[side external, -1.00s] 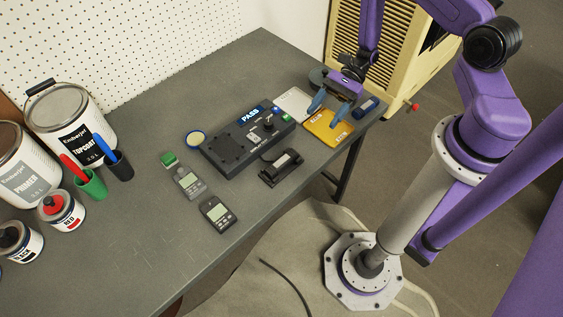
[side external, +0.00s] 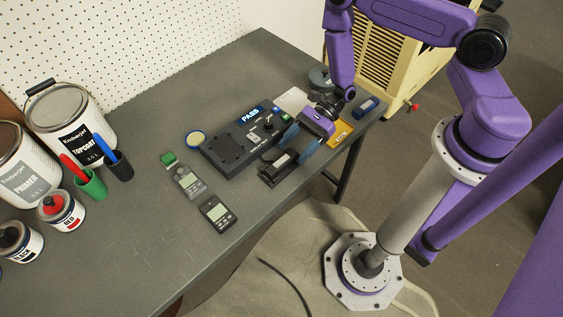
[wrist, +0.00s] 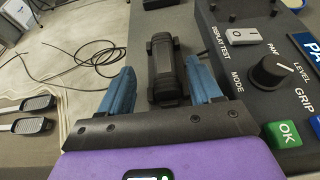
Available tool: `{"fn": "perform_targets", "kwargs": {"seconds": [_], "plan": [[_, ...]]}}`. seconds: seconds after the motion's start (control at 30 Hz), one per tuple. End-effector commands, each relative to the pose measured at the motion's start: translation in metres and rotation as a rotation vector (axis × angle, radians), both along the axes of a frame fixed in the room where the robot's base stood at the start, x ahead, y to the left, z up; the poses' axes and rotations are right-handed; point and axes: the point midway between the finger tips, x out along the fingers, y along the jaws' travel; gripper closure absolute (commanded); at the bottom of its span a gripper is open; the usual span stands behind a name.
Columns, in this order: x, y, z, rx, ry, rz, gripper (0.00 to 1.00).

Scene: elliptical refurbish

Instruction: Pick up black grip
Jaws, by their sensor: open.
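The black grip (wrist: 167,68) lies in a dark cradle on the table, in front of the test box. It also shows in the side view (side external: 280,168), partly behind my gripper's blue fingers. My gripper (side external: 296,148) is open and empty, just above and to the right of the grip in the side view. In the wrist view, the blue fingers of my gripper (wrist: 159,80) stand on either side of the grip's near end. I cannot tell how high the fingertips are above it.
The test box (side external: 225,150) with a knob and PASS display stands close beside the grip. Two grey handheld meters (side external: 217,213) lie to the left. An orange card (side external: 341,135) and a blue block (side external: 367,105) lie at right. Paint cans (side external: 70,122) stand far left.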

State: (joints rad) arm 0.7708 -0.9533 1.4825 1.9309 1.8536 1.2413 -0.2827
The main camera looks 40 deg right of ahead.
Motion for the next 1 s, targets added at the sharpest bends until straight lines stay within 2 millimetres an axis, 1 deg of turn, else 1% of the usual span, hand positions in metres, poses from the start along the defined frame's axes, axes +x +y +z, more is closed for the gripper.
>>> {"fn": "perform_targets", "kwargs": {"seconds": [0.17, 0.3, 0.43, 0.57, 0.77, 0.8, 0.87, 0.9, 0.93, 1.0], "plan": [[0.001, 0.012, -0.006, 0.0, -0.001, 0.004, 0.36], [0.004, 0.03, -0.015, 0.0, -0.002, 0.003, 0.36], [0.003, 0.044, -0.02, 0.0, -0.001, 0.004, 0.36], [0.004, 0.049, -0.022, 0.001, 0.0, 0.0, 0.36], [0.004, 0.049, -0.022, 0.001, 0.0, 0.0, 0.36], [0.004, 0.049, -0.022, 0.001, 0.0, 0.0, 0.49], [0.004, 0.049, -0.022, 0.0, 0.0, 0.0, 0.69], [0.004, 0.049, -0.022, 0.0, 0.0, 0.0, 0.82], [0.004, 0.049, -0.022, 0.0, 0.0, 0.0, 0.92], [0.004, 0.049, -0.022, 0.001, 0.0, 0.0, 0.94]]}}
